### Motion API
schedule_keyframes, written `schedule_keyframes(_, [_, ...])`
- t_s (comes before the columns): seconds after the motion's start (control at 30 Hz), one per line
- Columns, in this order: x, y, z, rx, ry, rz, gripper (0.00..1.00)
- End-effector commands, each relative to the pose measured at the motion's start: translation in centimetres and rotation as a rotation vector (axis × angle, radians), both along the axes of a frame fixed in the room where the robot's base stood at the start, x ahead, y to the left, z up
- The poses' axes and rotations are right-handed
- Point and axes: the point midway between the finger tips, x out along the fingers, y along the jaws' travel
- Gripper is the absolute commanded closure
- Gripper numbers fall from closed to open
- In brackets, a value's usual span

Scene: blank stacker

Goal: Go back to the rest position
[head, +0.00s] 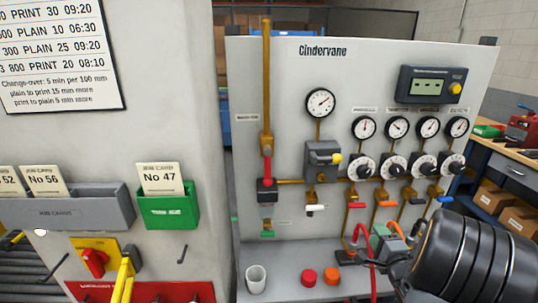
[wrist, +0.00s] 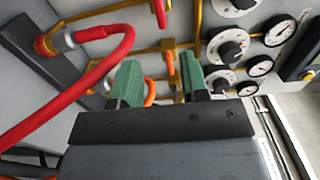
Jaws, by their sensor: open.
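My gripper (wrist: 163,84) shows in the wrist view with its two green fingers apart and nothing between them. In the head view my gripper (head: 388,234) is at the lower right, in front of the lower part of the Cindervane panel (head: 275,75). A red hose (head: 369,258) hangs close to the left of it; in the wrist view the red hose (wrist: 118,58) curves past the left finger. An orange hose shows partly behind the fingers. I cannot tell whether the fingers touch either hose.
The panel carries gauges, dials and coloured valve levers. A white cup (head: 256,277), a red cap (head: 309,276) and an orange cap (head: 332,275) stand on the grey ledge below it. A green card holder (head: 171,212) is on the left wall. A workbench (head: 510,165) stands at the right.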

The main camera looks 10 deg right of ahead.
Motion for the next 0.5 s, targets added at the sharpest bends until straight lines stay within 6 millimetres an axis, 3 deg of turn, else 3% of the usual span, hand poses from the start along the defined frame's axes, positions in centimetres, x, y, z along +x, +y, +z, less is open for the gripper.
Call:
schedule_keyframes(0.17, [-0.2,-0.8,-1.8,-0.164,0.127,-0.038,0.59])
schedule_keyframes(0.3, [-2.3,-3.3,-6.4,-0.393,0.481,-0.125,0.59])
schedule_keyframes(0.37, [-3.6,-4.1,-7.6,-0.492,0.653,-0.134,0.59])
schedule_keyframes(0.5, [-6.0,-3.0,-8.7,-0.686,1.015,-0.025,0.59])
